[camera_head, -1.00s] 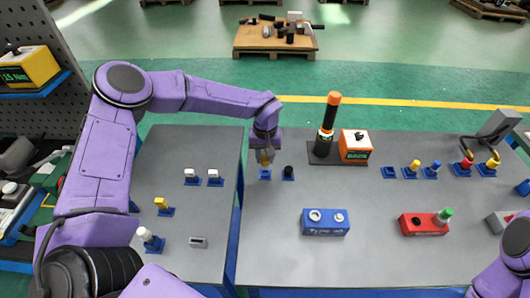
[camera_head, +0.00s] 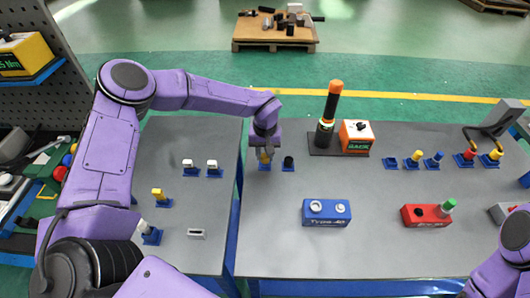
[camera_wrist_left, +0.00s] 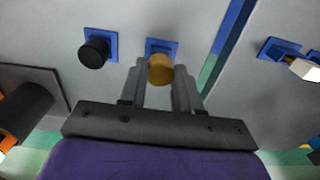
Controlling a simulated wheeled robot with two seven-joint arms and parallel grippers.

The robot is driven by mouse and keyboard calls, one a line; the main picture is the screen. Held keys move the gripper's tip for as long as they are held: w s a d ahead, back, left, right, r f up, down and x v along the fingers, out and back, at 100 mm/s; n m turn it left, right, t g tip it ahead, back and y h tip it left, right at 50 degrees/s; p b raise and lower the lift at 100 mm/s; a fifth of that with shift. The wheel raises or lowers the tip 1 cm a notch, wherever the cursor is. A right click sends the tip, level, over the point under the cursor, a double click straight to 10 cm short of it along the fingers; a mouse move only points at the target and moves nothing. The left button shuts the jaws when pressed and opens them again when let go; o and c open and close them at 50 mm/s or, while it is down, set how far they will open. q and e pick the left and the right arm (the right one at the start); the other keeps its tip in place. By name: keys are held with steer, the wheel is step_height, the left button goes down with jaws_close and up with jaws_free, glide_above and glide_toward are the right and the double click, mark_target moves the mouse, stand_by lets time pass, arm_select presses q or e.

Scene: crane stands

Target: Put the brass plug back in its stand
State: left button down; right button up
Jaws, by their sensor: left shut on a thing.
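In the left wrist view the round brass plug (camera_wrist_left: 160,70) sits between both fingers, overlapping the near part of the blue stand (camera_wrist_left: 163,46). I cannot tell whether the plug touches or is seated in the stand. My left gripper is shut on the plug. Only a purple part of my right arm shows at the lower right; its gripper is out of view.
A black plug (camera_head: 288,163) in a blue stand is just right of the brass plug. A black-and-orange cylinder (camera_head: 328,115) and an orange box (camera_head: 357,136) stand farther back. A gap separates the two tables. White plugs (camera_head: 188,163) stand on the left table.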

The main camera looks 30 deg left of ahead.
mark_target(265, 156)
arm_select(q)
steer(key=shift+f+b, duration=0.35)
steer(key=shift+f, duration=0.45)
steer(key=c, duration=0.7)
jaws_free()
steer(key=shift+r, duration=0.15)
step_height(265, 156, up, 5)
steer(key=p, duration=0.5)
steer(key=shift+r, duration=0.1)
